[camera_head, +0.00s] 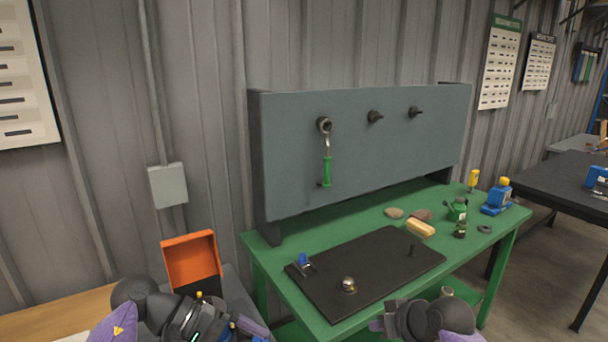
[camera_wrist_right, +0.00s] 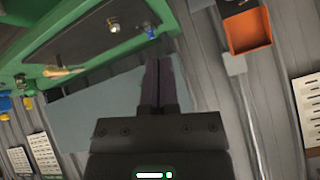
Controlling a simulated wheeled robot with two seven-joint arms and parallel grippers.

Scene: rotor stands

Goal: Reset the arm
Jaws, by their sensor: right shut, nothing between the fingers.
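My right gripper (camera_head: 378,324) is low in the head view, at the front edge of the green table. In the right wrist view its two dark fingers (camera_wrist_right: 158,72) lie together, shut with nothing between them. My left arm comes in at the bottom left. My left gripper (camera_head: 250,327) is partly cut off by the lower edge, and its finger gap is not clear. A green-handled ratchet wrench (camera_head: 327,165) hangs on the grey panel (camera_head: 290,150). A black mat (camera_head: 385,258) on the green table (camera_head: 265,262) bears a small metal knob (camera_head: 348,284) and a blue piece (camera_head: 303,261).
Two dark pegs (camera_head: 375,117) on the panel are bare. A yellow sponge-like block (camera_head: 420,228), green bottles (camera_head: 457,209) and a blue tool (camera_head: 496,198) stand at the table's right. An open orange box (camera_head: 192,258) is near my left arm.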

